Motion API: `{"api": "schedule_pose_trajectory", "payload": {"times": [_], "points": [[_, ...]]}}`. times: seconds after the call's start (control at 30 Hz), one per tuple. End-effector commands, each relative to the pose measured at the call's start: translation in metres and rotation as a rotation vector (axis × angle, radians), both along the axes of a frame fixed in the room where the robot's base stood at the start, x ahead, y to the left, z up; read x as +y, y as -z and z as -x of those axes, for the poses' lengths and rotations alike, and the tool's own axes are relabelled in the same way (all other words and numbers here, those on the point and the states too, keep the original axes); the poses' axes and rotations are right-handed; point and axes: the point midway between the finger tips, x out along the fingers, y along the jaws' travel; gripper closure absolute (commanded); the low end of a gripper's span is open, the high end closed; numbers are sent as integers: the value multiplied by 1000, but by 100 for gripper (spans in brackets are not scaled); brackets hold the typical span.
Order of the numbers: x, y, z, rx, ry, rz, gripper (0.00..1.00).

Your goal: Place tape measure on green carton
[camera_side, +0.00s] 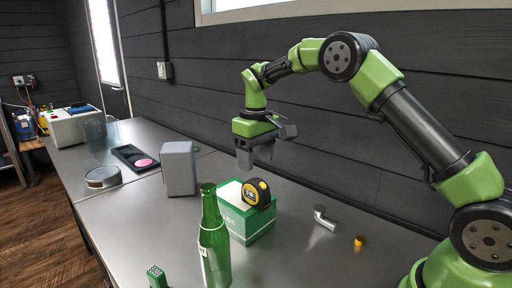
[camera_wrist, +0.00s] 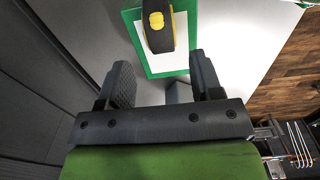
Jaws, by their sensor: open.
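The tape measure (camera_side: 256,193), black with yellow, rests on top of the green carton (camera_side: 249,229), which has a white top. In the side view it sits toward the right part of the top. The tape measure also shows at the top of the wrist view (camera_wrist: 157,28), with the carton's white top and green edge (camera_wrist: 184,72) around it. My gripper (camera_side: 256,160) is above and behind the carton, apart from the tape measure. In the wrist view its two fingers (camera_wrist: 160,82) are spread with nothing between them.
A green bottle (camera_side: 213,245) stands just in front of the carton, partly covering it. A grey box (camera_side: 179,168) stands to the left. A metal fitting (camera_side: 324,218) and a small yellow cap (camera_side: 359,241) lie to the right. A green grater-like block (camera_side: 156,277) is in front.

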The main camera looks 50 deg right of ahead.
Motion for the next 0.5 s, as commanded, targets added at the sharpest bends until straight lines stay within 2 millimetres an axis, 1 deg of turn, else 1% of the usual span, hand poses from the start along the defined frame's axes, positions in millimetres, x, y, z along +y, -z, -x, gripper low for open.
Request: {"api": "schedule_pose_trajectory", "payload": {"times": [0.03,0.1,0.2,0.4,0.47,0.5], "points": [[0,-9,-1,-4,0,0,41],[0,-17,-1,-3,0,1,41],[0,-25,0,-1,-1,0,41],[1,-31,2,-6,1,-1,41],[4,-39,5,-20,6,-4,41],[6,-48,10,-37,12,-6,41]]}}
